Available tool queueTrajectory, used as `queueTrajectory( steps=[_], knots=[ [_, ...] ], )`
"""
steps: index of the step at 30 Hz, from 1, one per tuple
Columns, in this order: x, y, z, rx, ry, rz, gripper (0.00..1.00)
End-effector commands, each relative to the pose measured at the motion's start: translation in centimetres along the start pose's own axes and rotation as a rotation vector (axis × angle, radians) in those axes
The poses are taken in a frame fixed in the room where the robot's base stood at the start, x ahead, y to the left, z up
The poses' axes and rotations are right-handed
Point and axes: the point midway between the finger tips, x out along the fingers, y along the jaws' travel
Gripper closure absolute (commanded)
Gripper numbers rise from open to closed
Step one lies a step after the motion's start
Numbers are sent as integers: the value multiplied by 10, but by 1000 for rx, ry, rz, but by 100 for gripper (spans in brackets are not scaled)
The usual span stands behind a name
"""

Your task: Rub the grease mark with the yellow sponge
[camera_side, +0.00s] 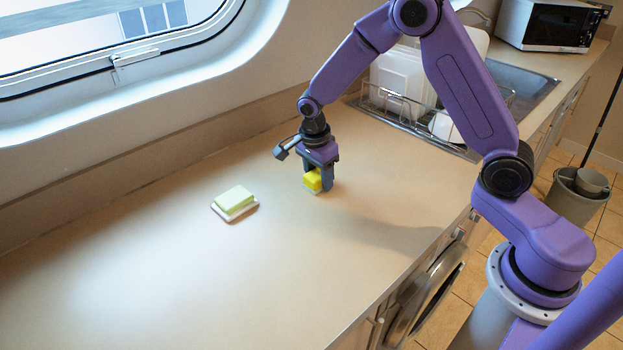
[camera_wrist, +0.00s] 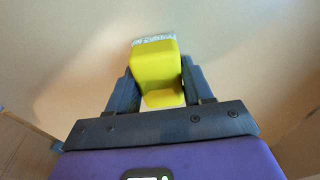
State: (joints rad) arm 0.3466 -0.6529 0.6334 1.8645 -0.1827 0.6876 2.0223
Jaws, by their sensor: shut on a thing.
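The yellow sponge (camera_side: 313,181) is held in my gripper (camera_side: 321,184), just above or at the countertop; I cannot tell if it touches. In the wrist view the sponge (camera_wrist: 157,75) sits between both fingers of my gripper (camera_wrist: 155,85), with a pale grey strip along its far end. The gripper is shut on it. No grease mark can be made out in either view; it may be too faint or hidden under the sponge and gripper.
A wire dish rack (camera_side: 400,103) with white dishes stands behind, by the sink. The beige countertop (camera_side: 190,270) is clear at front and left.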

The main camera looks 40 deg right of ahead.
Motion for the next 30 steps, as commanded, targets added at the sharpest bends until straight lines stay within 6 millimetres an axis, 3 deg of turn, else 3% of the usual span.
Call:
queueTrajectory(
  steps=[25,30],
  knots=[
    [-8,1,71,-3,0,2,78],
    [-33,0,68,1,-2,-3,78]
  ],
)
